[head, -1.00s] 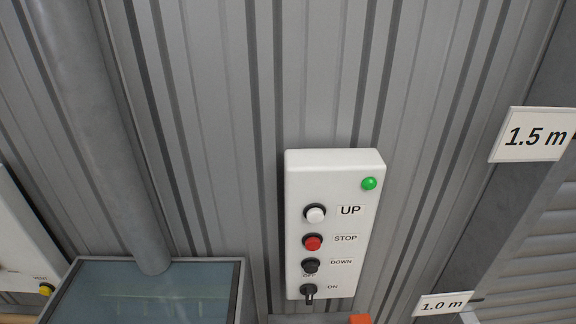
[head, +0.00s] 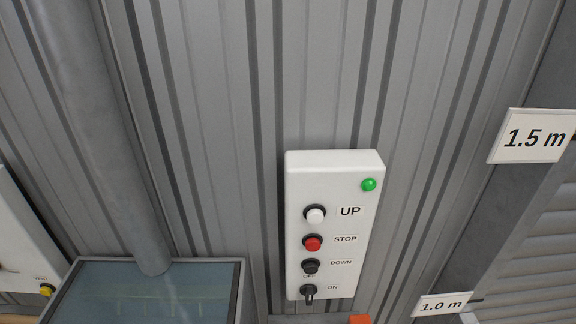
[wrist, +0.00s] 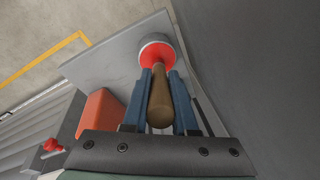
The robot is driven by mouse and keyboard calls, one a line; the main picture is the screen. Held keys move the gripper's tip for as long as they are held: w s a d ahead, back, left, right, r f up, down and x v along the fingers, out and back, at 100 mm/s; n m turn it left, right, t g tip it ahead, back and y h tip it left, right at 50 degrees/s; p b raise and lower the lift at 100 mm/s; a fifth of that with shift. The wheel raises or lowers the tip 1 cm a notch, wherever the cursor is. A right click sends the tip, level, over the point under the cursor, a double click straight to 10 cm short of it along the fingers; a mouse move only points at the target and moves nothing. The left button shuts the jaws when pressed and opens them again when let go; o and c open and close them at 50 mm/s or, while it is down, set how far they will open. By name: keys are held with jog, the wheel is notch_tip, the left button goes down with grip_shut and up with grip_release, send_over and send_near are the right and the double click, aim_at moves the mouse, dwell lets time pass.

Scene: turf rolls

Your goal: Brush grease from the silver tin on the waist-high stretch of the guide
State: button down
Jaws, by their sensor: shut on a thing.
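In the wrist view my gripper (wrist: 160,88) is shut on a brown wooden handle (wrist: 161,105), taken to be the brush. The silver tin (wrist: 157,40) stands just beyond the fingertips, with red inside its round top. The far end of the handle points at the tin and overlaps the red; bristles cannot be made out, and I cannot tell whether they touch the grease. In the head view a dark grey upright (head: 478,225), likely the guide, stands at right beside a slatted shutter, with signs 1.5 m (head: 533,136) and 1.0 m (head: 442,305).
The tin is on a grey shelf (wrist: 115,65) with an orange block (wrist: 100,113) to its left. A red knob (wrist: 53,145) shows lower left. A white control box (head: 335,178) with a lit green lamp is on the ribbed wall. A glass-topped case (head: 150,290) is at lower left.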

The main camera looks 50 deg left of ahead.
jog(key=shift+s, duration=0.1)
jog(key=p+v, duration=0.2)
jog(key=a+p+v, duration=0.1)
jog(key=p+v, duration=0.3)
jog(key=p, duration=0.1)
jog(key=shift+w+a+r, duration=0.1)
jog(key=shift+w+r, duration=0.2)
jog(key=shift+r, duration=0.3)
dwell(0.5)
